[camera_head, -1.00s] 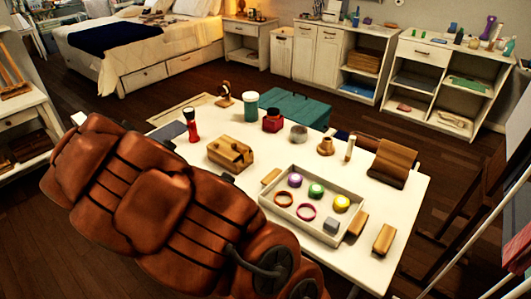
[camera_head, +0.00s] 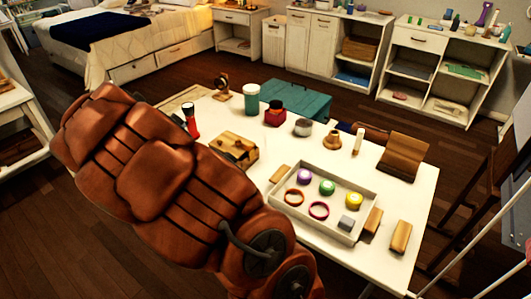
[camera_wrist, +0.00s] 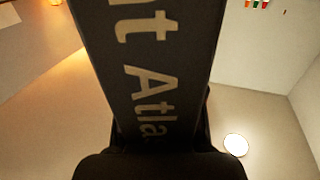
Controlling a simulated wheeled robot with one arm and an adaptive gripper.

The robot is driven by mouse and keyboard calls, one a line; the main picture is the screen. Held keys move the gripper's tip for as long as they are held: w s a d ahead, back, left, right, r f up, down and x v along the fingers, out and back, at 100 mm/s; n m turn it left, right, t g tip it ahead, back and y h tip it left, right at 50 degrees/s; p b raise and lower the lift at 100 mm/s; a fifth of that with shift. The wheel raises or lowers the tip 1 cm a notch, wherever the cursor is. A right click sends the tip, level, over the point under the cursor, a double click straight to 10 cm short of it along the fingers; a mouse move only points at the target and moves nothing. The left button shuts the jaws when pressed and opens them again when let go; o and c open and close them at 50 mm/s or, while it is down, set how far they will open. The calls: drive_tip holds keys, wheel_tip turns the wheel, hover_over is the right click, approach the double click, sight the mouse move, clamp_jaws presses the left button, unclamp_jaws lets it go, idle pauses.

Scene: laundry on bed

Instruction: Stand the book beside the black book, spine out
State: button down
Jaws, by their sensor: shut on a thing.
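My gripper (camera_wrist: 158,165) shows as a dark shape at the bottom of the wrist view. It is shut on a dark book (camera_wrist: 145,60) with large pale letters, partly readable as "nt Atla". The book fills the middle of the wrist view and runs out of its top edge. In the head view my arm covers the left front, and neither gripper nor held book can be made out. I cannot identify the black book in either view.
A white table (camera_head: 405,245) carries a grey tray (camera_head: 285,203) with rings and coloured round items, wooden blocks, a teal cup (camera_head: 251,98) and a red jar (camera_head: 275,113). White shelves (camera_head: 425,65) stand at the back right, a bed (camera_head: 125,45) at the back left. Dark floor lies between.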

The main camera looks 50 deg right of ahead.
drive_tip(key=s+d+f+m+g+h+b, duration=0.1)
drive_tip(key=s+d+m+g+h, duration=0.3)
drive_tip(key=s+d, duration=0.55)
drive_tip(key=s+d+m+g+h+b, duration=0.1)
drive_tip(key=s+d+m+g+h, duration=0.3)
drive_tip(key=d, duration=1.1)
drive_tip(key=s+d+f+m+g+h+b, duration=0.1)
drive_tip(key=s+d+m+g+h, duration=0.25)
drive_tip(key=s+d, duration=0.7)
drive_tip(key=s+d+f+m+g+h+b, duration=0.1)
drive_tip(key=s+d+f+m+g+h, duration=0.15)
drive_tip(key=s+d+g, duration=0.5)
wheel_tip(320, 180, down, 10)
drive_tip(key=s+d+t+y, duration=0.1)
drive_tip(key=s+t, duration=0.1)
drive_tip(key=shift+d+r, duration=0.15)
drive_tip(key=shift+r, duration=0.1)
drive_tip(key=shift+s+f, duration=0.1)
drive_tip(key=shift+f, duration=0.05)
drive_tip(key=c, duration=0.7)
unclamp_jaws()
